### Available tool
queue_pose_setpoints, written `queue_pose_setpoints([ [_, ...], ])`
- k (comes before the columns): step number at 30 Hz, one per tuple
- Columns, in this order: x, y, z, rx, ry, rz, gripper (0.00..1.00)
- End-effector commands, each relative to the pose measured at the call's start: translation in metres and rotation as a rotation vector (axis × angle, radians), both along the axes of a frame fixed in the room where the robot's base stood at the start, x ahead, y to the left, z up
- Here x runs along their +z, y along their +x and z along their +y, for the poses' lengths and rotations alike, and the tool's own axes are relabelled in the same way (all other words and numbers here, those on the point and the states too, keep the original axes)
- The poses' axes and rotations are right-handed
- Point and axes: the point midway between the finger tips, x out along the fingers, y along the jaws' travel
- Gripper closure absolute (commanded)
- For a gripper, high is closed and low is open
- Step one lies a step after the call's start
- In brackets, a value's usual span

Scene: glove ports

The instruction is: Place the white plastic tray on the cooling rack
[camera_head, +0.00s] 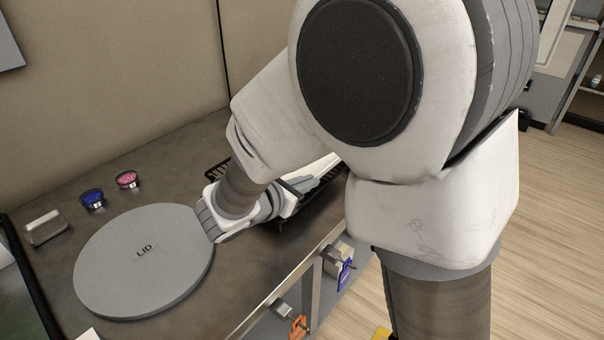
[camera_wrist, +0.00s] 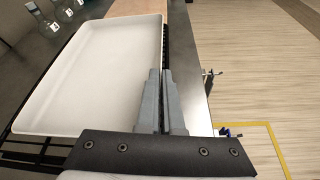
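The white plastic tray (camera_wrist: 95,75) fills the left of the wrist view, shallow and empty. In the head view only a white sliver of it (camera_head: 322,167) shows behind my arm. Black bars of the cooling rack (camera_wrist: 35,150) show below the tray's near edge and along its right side. In the head view the rack (camera_head: 217,171) is mostly hidden by my arm. My gripper (camera_wrist: 165,75) has its fingers close together at the tray's right rim, with the rim running between them. The tray is over the rack; whether it fully rests on it cannot be told.
A round grey lid (camera_head: 140,265) lies on the dark counter (camera_head: 190,150) left of my gripper. Blue (camera_head: 93,200) and pink (camera_head: 127,180) small dishes stand behind it. The counter's front edge with valves below, and open wooden floor (camera_wrist: 245,60), lie to the right.

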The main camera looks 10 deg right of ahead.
Motion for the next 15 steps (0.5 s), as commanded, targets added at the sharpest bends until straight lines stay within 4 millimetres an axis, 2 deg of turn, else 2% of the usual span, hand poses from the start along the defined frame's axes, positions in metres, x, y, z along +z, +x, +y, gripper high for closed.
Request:
queue_pose_setpoints([
  [1, -0.0090, 0.0002, 0.0000, 0.000, -0.001, 0.000, 1.00],
  [13, -0.0131, 0.0005, 0.0001, 0.000, 0.000, -0.002, 1.00],
  [15, -0.0119, 0.0004, 0.0001, 0.001, 0.000, 0.000, 0.86],
])
